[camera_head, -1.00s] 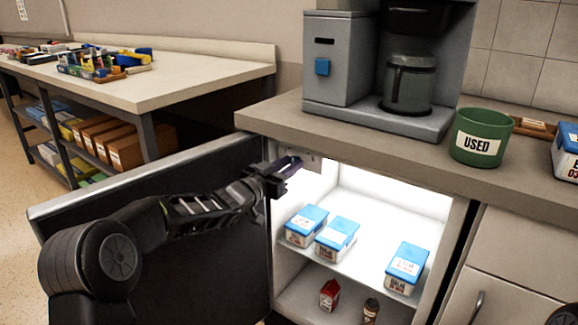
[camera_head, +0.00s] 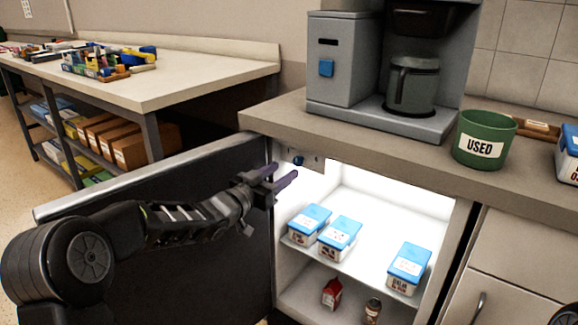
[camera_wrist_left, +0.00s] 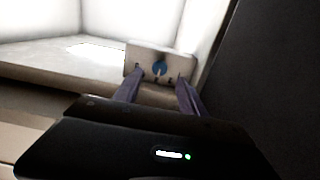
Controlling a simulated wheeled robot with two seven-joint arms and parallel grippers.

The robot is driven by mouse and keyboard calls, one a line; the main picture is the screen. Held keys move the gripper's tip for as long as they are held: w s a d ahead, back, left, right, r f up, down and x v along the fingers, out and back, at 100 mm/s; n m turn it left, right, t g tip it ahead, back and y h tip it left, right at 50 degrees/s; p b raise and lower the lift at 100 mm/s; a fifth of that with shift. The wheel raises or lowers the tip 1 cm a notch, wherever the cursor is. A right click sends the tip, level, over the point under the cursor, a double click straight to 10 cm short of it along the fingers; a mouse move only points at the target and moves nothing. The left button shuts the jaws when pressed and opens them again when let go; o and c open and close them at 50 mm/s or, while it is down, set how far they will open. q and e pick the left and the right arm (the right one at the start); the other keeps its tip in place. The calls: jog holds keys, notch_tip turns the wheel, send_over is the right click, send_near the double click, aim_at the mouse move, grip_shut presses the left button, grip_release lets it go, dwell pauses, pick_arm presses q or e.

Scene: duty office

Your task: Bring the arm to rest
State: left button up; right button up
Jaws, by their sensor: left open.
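My left gripper (camera_head: 285,180) is open and empty, held at the upper left of the lit cabinet opening, near the inner face of the open dark door (camera_head: 190,230). In the left wrist view its two purple fingers (camera_wrist_left: 158,88) point toward a small plate with a blue knob (camera_wrist_left: 160,68) on the cabinet's inner wall. The knob also shows in the head view (camera_head: 298,160). The fingers look apart from it. My right gripper is not in view.
Inside the cabinet, blue-lidded boxes (camera_head: 340,238) stand on the shelf, with a red carton (camera_head: 332,293) and a small jar (camera_head: 372,311) below. On the counter are a coffee machine (camera_head: 335,70) and a green USED pot (camera_head: 484,139). A cluttered bench (camera_head: 190,85) stands behind left.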

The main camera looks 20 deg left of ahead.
pick_arm(q)
jog(key=shift+v, duration=1.25)
